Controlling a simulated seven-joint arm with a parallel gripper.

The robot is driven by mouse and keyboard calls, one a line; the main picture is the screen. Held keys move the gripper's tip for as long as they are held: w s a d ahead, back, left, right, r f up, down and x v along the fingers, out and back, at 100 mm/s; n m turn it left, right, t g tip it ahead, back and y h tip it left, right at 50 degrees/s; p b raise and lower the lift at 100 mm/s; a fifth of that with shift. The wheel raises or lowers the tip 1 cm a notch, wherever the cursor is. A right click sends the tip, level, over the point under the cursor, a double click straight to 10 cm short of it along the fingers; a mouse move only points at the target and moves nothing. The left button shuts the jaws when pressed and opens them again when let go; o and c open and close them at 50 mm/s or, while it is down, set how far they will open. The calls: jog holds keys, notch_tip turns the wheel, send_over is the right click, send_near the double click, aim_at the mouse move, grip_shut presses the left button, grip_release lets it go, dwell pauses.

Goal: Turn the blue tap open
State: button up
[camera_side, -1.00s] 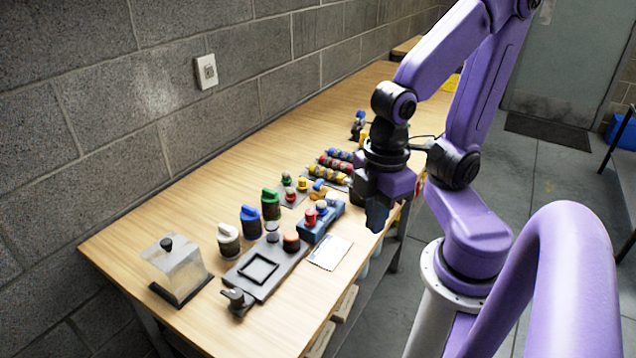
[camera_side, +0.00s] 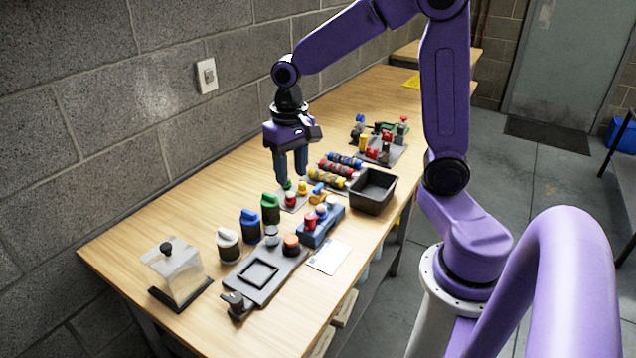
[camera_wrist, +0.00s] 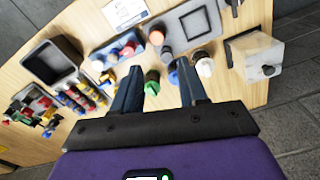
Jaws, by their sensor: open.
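A blue upright piece with a raised ridge on top (camera_side: 250,226) stands on the table, between a similar white one and a green one. It also shows in the wrist view (camera_wrist: 174,76). Another small blue part (camera_side: 357,124) stands on a plate at the back; I cannot tell which is the tap or how its handle is set.
A green-topped piece (camera_side: 270,208) and a white one (camera_side: 228,243) flank the blue one. The left table strip is clear.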

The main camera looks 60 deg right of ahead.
jog(key=w+d+f+m, duration=0.2)
jog(key=w+d+m, duration=0.6)
jog(key=d, duration=0.4)
jog(key=m, duration=0.7)
send_near(318, 186)
notch_tip(318, 186, down, 8)
jog(key=shift+w+f, duration=0.1)
jog(key=shift+f, duration=0.15)
grip_shut()
